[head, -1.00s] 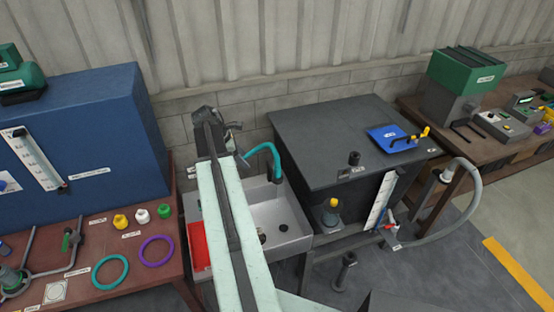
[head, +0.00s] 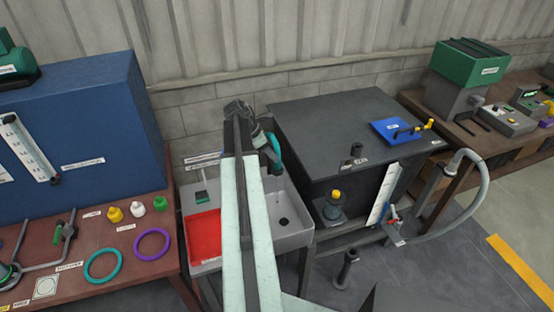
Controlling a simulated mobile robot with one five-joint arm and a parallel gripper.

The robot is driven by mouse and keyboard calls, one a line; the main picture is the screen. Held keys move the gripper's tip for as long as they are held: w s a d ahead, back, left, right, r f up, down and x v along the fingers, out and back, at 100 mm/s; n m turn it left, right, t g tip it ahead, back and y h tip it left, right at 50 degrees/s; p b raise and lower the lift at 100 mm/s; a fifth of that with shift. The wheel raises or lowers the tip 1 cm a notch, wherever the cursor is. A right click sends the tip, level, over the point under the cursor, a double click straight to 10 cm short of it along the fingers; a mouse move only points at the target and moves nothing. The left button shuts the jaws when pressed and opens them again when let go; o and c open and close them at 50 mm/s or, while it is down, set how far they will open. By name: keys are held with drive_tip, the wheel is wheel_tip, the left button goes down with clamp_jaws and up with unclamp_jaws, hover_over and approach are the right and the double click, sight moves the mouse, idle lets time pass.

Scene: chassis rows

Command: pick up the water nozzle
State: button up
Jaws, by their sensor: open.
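A teal curved spout at the sink (head: 306,222), which I take to be the water nozzle (head: 277,146), shows only in part in the head view. My gripper (head: 268,143) is in front of it, at the far end of my arm, and hides most of the curve. The gripper is open. It overlaps the spout in the picture, and I cannot tell whether they touch. The spout's lower end is hard to separate from the dark gripper parts.
A red tray (head: 203,236) and a green-handled tool (head: 201,184) are at the sink's left. A dark tank (head: 325,120) stands close on the right. A red-brown bench (head: 135,265) with coloured rings and caps is on the left.

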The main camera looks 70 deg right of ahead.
drive_tip(key=b+x, duration=0.4)
drive_tip(key=x, duration=0.1)
drive_tip(key=shift+f, duration=0.25)
drive_tip(key=shift+r, duration=0.2)
drive_tip(key=shift+c, duration=0.3)
clamp_jaws()
drive_tip(key=shift+p, duration=0.3)
wheel_tip(320, 180, up, 10)
drive_tip(key=p, duration=1)
drive_tip(key=shift+r, duration=0.1)
